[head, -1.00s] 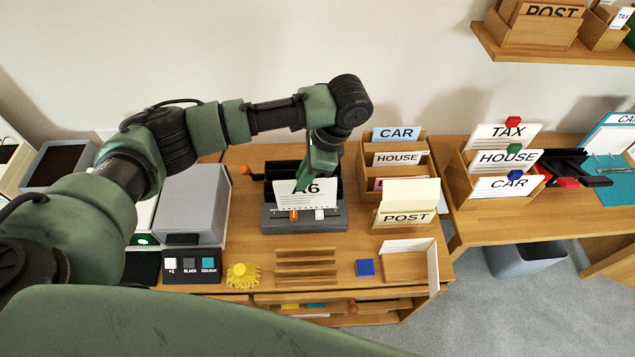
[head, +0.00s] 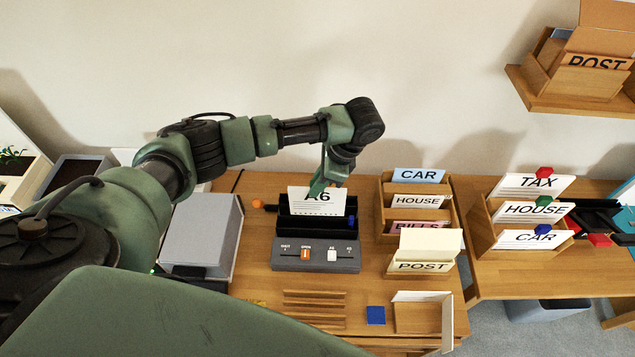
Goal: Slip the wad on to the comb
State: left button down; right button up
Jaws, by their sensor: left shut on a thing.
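The wad (head: 305,204) is a white sheaf of paper marked A6, upright. My left gripper (head: 318,187) is shut on its upper edge and partly covers the A6 print. The wad is over the back of the dark grey binding machine (head: 290,254), above its black trough (head: 315,228). A gap shows between the wad's lower edge and the machine's front. I cannot pick out the comb from the black parts there. My right gripper is not in view.
A wooden sorter stands just right of the machine, with cards such as HOUSE (head: 417,201) and POST (head: 424,267). A grey box (head: 200,235) stands left. Wooden slats (head: 314,308), a blue block (head: 375,315) and an open tray (head: 415,317) lie in front.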

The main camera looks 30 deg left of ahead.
pick_arm(q)
notch_tip(320, 180, down, 5)
jog(key=shift+r+b, duration=0.1)
jog(key=shift+b, duration=0.85)
jog(key=shift+r+p, duration=0.1)
jog(key=shift+p, duration=0.3)
jog(key=shift+p, duration=0.45)
